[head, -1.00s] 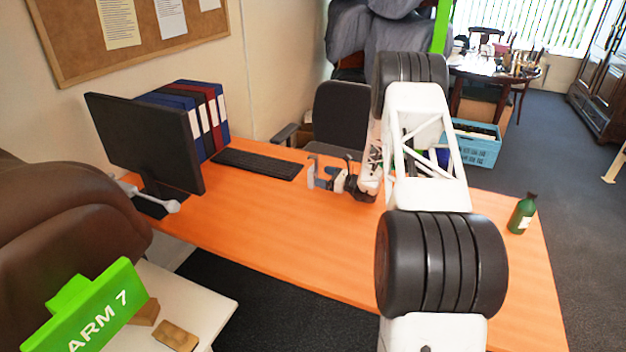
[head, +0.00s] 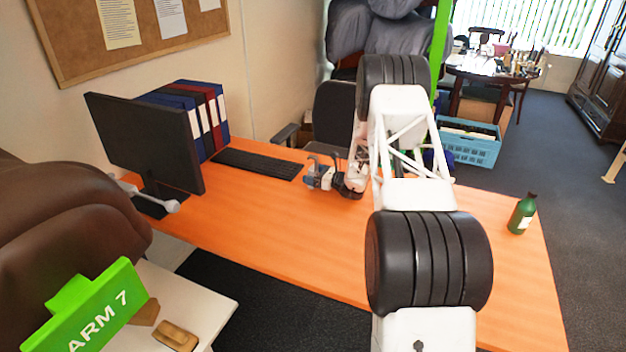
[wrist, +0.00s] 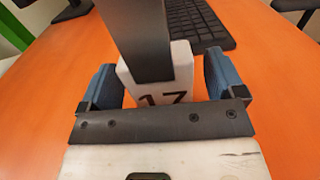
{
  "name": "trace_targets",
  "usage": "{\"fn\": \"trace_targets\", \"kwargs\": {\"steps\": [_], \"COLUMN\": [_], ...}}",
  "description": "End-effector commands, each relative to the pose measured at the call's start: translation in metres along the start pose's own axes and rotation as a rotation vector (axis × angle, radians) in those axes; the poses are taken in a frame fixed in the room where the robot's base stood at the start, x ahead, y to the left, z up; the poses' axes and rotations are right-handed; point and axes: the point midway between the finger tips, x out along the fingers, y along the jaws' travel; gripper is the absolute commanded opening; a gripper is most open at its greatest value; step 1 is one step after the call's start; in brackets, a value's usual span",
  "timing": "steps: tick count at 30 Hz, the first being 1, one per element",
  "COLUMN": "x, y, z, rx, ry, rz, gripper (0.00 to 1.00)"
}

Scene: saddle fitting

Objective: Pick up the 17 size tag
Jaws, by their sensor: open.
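The 17 size tag (wrist: 181,66) is a white block with a dark "17" on its face, seen in the wrist view. It stands on the orange desk, between the two blue finger pads of my gripper (wrist: 163,82). The pads are apart, with a gap showing on each side of the tag. A dark bar of the gripper hides the middle of the tag, and the lower part of the number is cut off. In the head view my gripper (head: 318,172) is low over the desk, right of the keyboard; the tag cannot be made out clearly there.
The orange desk (head: 260,235) holds a black keyboard (head: 258,164), a monitor (head: 145,142), several binders (head: 205,115) and a green bottle (head: 522,214) at the right. An office chair (head: 335,110) stands behind. The desk's front middle is clear.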

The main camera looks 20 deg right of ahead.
Motion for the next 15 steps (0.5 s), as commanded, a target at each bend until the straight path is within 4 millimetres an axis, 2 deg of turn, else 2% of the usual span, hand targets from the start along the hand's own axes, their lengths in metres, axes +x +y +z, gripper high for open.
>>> {"fn": "trace_targets", "kwargs": {"steps": [5,15], "x": [-0.0001,-0.0002], "y": [0.0,0.0], "z": [0.0,0.0], "rx": [0.0,0.0], "ry": [0.0,0.0], "rz": [0.0,0.0], "gripper": [0.88,0.36]}}
